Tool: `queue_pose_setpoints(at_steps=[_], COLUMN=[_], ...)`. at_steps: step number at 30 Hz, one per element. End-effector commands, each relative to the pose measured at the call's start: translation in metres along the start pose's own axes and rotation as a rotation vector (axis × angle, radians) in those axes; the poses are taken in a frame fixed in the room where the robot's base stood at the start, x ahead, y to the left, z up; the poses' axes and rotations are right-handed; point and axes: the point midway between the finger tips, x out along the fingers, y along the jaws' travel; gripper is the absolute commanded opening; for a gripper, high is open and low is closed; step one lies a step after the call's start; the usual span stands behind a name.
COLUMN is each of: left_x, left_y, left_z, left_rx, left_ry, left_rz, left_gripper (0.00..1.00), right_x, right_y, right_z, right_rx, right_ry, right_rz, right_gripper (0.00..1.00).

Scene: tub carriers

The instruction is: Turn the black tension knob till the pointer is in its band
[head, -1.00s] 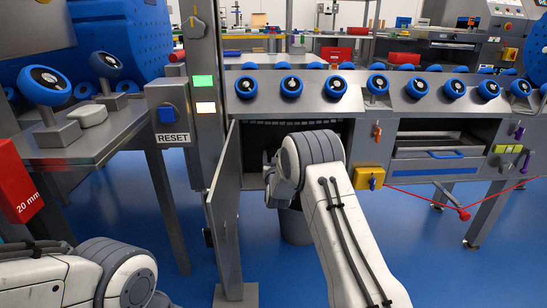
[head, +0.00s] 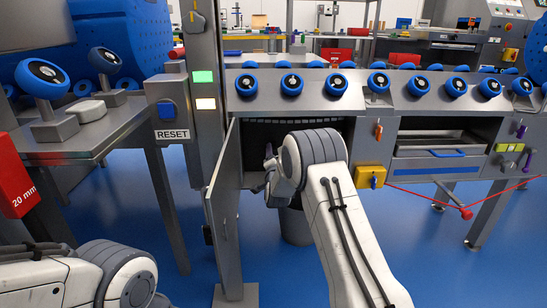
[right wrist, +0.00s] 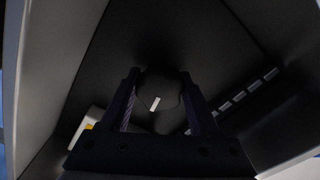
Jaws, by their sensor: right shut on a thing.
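The black tension knob (right wrist: 160,88) shows in the right wrist view as a dark round shape with a short white mark on its face. My right gripper (right wrist: 161,78) has one finger on each side of it and is shut on it. In the head view, my right gripper (head: 270,172) is inside the open dark compartment under the machine's front, partly hidden by my own wrist; the knob is hidden there. I cannot make out a pointer or its band in either view. My left arm shows at the lower left of the head view, but its gripper is out of view.
An open grey door (head: 224,205) stands just left of my right arm. A row of pale marks (right wrist: 246,92) and a yellow patch (right wrist: 88,126) show beside the knob in the wrist view.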

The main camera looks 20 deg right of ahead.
Motion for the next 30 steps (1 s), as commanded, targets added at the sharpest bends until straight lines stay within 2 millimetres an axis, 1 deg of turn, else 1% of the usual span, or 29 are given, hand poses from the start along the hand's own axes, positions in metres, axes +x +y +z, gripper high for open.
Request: queue_pose_setpoints(at_steps=[6,12,19,30], left_x=[0.0046,0.0063,0.0068,0.0068], left_y=[-0.0003,-0.0004,-0.0005,-0.0005], left_z=[0.0003,0.0004,0.0004,0.0004], left_rx=[0.0,0.0,0.0,0.0], left_ry=[0.0,0.0,0.0,0.0], left_rz=[0.0,0.0,0.0,0.0], left_gripper=[0.46,0.46,0.46,0.46], right_x=[-0.0008,-0.0008,-0.0009,-0.0009], right_y=[0.0016,0.0014,0.0014,0.0016], right_z=[0.0012,0.0011,0.0011,0.0012], right_rx=[0.135,0.208,0.241,0.242], right_ry=[-0.002,-0.002,-0.002,-0.003], right_rz=[0.003,0.003,0.004,0.005], right_gripper=[0.06,0.06,0.06,0.06])
